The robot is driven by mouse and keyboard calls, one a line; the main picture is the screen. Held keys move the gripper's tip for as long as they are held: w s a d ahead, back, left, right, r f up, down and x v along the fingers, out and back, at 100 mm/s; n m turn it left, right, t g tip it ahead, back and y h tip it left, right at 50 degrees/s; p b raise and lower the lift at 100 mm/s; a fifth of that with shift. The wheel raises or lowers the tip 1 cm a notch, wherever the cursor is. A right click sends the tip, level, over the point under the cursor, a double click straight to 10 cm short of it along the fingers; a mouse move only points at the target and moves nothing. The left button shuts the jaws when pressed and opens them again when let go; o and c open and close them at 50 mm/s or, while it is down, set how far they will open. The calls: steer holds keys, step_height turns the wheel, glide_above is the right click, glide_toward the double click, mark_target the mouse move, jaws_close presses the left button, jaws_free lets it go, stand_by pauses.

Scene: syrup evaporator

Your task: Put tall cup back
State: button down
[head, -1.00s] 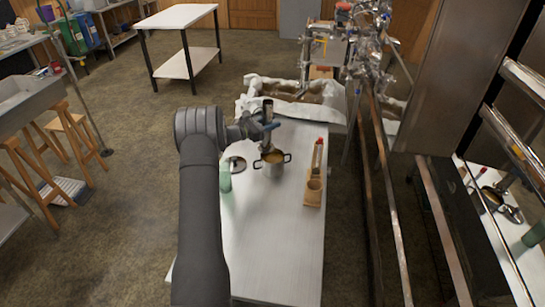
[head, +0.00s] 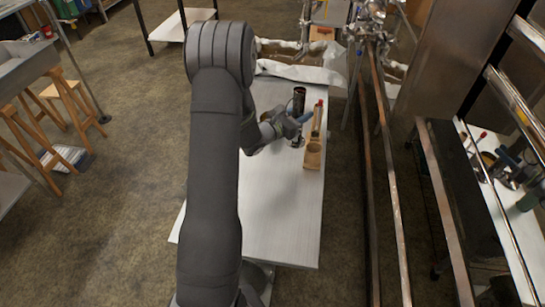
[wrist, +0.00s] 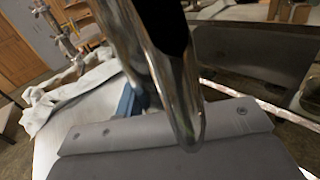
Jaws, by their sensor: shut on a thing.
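The tall cup (head: 299,98) is a slim metal cylinder with a dark inside. My gripper (head: 299,121), with blue fingers, is shut on it and holds it roughly upright. In the wrist view the shiny cup (wrist: 172,85) fills the middle, with a blue finger (wrist: 127,103) beside it. The wooden holder (head: 312,164) lies on the table just right of the cup, its round recess facing up and looking empty. The cup is apart from the recess, to its upper left. How high the cup is above the table is hard to tell.
A red-topped instrument (head: 318,116) stands at the holder's far end. My arm hides the pot and the table's left part. The white table (head: 285,225) is clear in front. Metal rails (head: 385,200) run along its right side. Crumpled white cloth (head: 300,72) lies at the far end.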

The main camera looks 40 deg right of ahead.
steer(key=s+a, duration=0.2)
steer(key=s, duration=0.2)
steer(key=w+a+f, duration=0.3)
steer(key=w+f, duration=0.8)
steer(key=shift+t, duration=0.3)
steer(key=shift+f, duration=0.1)
steer(key=shift+f+n, duration=0.15)
steer(key=shift+n, duration=0.15)
steer(key=c, duration=0.9)
jaws_free()
steer(key=shift+c, duration=0.2)
